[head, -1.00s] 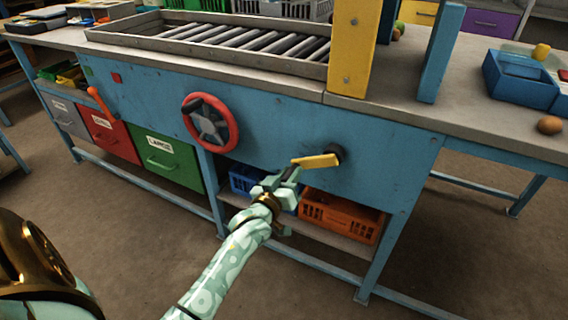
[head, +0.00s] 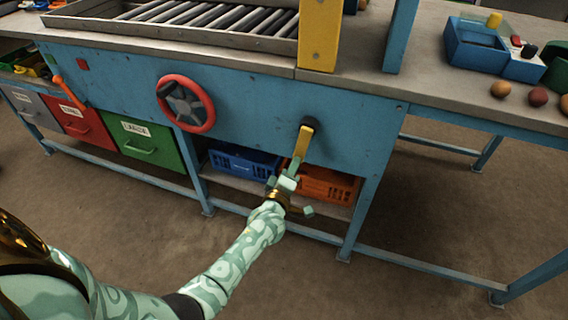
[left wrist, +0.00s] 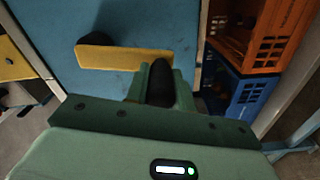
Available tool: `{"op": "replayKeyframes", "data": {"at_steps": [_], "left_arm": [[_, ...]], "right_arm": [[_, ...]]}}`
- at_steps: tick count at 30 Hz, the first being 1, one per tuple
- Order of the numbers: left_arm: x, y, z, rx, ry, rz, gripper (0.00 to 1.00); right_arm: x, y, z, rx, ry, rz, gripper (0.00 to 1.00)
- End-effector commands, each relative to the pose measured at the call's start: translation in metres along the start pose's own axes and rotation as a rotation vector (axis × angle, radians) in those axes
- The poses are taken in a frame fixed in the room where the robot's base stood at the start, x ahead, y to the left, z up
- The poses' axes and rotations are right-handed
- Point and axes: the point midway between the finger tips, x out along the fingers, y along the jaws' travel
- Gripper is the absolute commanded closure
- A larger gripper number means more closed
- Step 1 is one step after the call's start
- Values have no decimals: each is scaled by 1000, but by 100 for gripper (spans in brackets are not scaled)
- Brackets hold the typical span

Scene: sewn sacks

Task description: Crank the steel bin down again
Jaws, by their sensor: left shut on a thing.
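The crank on the blue bench front has a yellow arm (head: 302,143) that hangs down and slightly left from a black hub (head: 309,123). In the left wrist view the yellow arm (left wrist: 130,58) leads to a black handle (left wrist: 160,84). My left gripper (head: 290,176) is shut on that handle; its fingers (left wrist: 162,92) sit on both sides of it. In the head view the fingers hide the handle. I cannot make out a steel bin in these frames. My right gripper is not in view.
A red handwheel (head: 186,104) and an orange lever (head: 68,91) sit left of the crank. Below are blue (head: 245,165) and orange (head: 325,186) crates. A roller tray (head: 180,28) is on the bench top. A blue box (head: 476,48) stands right. Floor in front is clear.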

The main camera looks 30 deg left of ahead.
Motion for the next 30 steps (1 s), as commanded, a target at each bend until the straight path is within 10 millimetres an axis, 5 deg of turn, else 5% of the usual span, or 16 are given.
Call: {"op": "replayKeyframes", "data": {"at_steps": [9, 28, 29, 30], "left_arm": [[-2, 0, 18, -144, -8, -9, 100], [-3, 1, 24, -189, -9, -9, 100], [-3, 1, 24, -189, -9, -9, 68], [-3, 1, 24, -189, -9, -9, 56]], "right_arm": [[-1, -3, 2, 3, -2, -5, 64], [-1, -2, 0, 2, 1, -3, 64], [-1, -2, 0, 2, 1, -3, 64], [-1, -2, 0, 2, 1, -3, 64]]}}
